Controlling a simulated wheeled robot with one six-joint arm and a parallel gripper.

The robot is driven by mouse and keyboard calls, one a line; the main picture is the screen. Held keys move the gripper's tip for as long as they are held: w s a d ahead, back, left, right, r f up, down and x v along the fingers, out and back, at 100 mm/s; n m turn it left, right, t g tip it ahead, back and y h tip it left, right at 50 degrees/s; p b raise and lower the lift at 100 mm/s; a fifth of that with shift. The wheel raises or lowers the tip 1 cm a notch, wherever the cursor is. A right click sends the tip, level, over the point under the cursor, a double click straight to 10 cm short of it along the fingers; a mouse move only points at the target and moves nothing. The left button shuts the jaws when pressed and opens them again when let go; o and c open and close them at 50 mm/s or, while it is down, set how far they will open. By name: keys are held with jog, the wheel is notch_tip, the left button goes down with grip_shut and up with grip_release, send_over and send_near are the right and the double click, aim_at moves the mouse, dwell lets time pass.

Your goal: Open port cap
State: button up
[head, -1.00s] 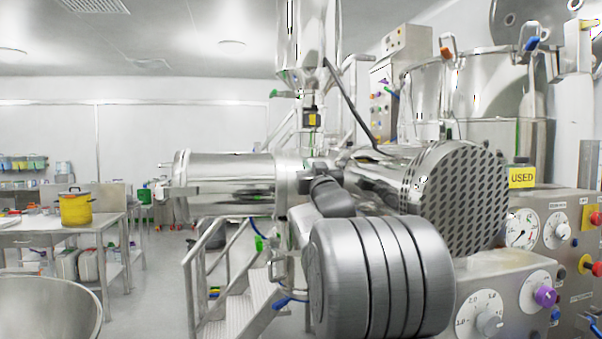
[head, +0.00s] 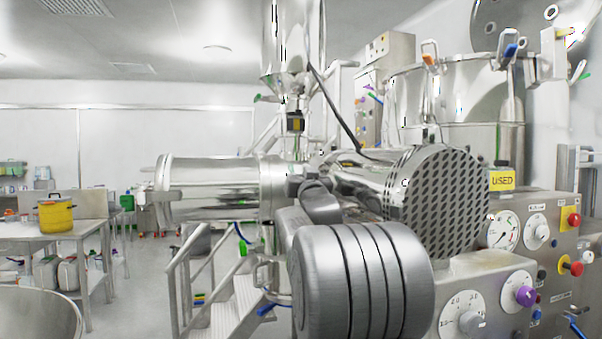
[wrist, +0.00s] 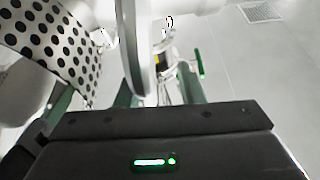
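A shiny steel horizontal cylinder (head: 215,187) extends left from the machine in the head view. Its left end has a flange-like rim (head: 161,187) with a bracket or handle. I cannot tell whether this end is the port cap, and no other part is clearly one. In the wrist view, my gripper (wrist: 160,140) shows as a dark block with a green light across the bottom. My grey arm covers part of the machine in the head view.
A perforated round guard (head: 447,200) is close behind my arm; its dots also show in the wrist view (wrist: 55,45). A control panel (head: 545,260) stands at right. Metal steps (head: 228,310) are below the cylinder. A table with a yellow pot (head: 56,215) is at left.

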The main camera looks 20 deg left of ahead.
jog(key=shift+s, duration=0.1)
jog(key=b+v, duration=0.4)
jog(key=v, duration=0.9)
jog(key=shift+s+d+f, duration=0.2)
jog(key=shift+d, duration=0.05)
jog(key=shift+r, duration=0.1)
jog(key=p+x, duration=0.1)
jog(key=x, duration=0.6)
jog(key=shift+p, duration=0.4)
